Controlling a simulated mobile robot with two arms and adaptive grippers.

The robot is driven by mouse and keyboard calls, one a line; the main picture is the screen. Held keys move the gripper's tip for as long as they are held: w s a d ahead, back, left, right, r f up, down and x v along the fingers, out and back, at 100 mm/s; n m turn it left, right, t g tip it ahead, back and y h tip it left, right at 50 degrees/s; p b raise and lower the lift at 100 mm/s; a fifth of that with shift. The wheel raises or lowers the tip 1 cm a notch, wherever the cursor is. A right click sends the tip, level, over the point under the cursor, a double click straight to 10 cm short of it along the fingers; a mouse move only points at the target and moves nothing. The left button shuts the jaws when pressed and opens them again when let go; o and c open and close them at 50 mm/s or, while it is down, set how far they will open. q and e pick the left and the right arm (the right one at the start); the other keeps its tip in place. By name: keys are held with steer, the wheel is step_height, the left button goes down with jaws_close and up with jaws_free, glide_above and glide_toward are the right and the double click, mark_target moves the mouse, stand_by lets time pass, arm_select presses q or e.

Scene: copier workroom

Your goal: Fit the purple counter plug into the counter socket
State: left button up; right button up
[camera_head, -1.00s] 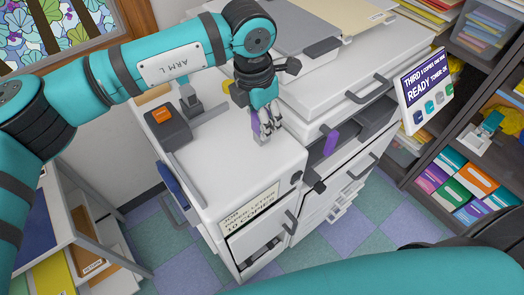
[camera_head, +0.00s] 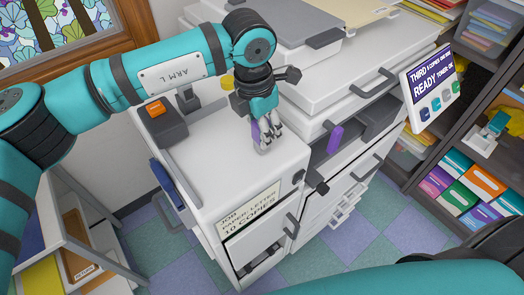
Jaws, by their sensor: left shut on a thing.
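My left gripper (camera_head: 264,143) points down over the white top of the side unit (camera_head: 220,180), near its right edge. It is shut on a small purple piece (camera_head: 255,131), which I take to be the counter plug; the fingers hide most of it. The fingertips are close to the top surface, and I cannot tell whether they touch it. I cannot clearly make out the counter socket. A small dark round fitting (camera_head: 299,176) shows on the unit's front. My right gripper is out of view; only my teal right arm crosses the bottom.
The copier (camera_head: 340,75) stands right behind the gripper, with a purple lever (camera_head: 335,140) and a tilted display (camera_head: 432,88). A grey box with an orange button (camera_head: 155,109) sits at the unit's back left. Shelves (camera_head: 455,150) stand at right. The unit's front top is clear.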

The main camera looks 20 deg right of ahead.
arm_select(q)
steer(key=shift+f, duration=0.1)
steer(key=o, duration=1.2)
steer(key=r, duration=0.4)
steer(key=a+r, duration=0.1)
steer(key=r, duration=0.7)
steer(key=shift+s+a, duration=0.2)
steer(key=shift+s, duration=0.05)
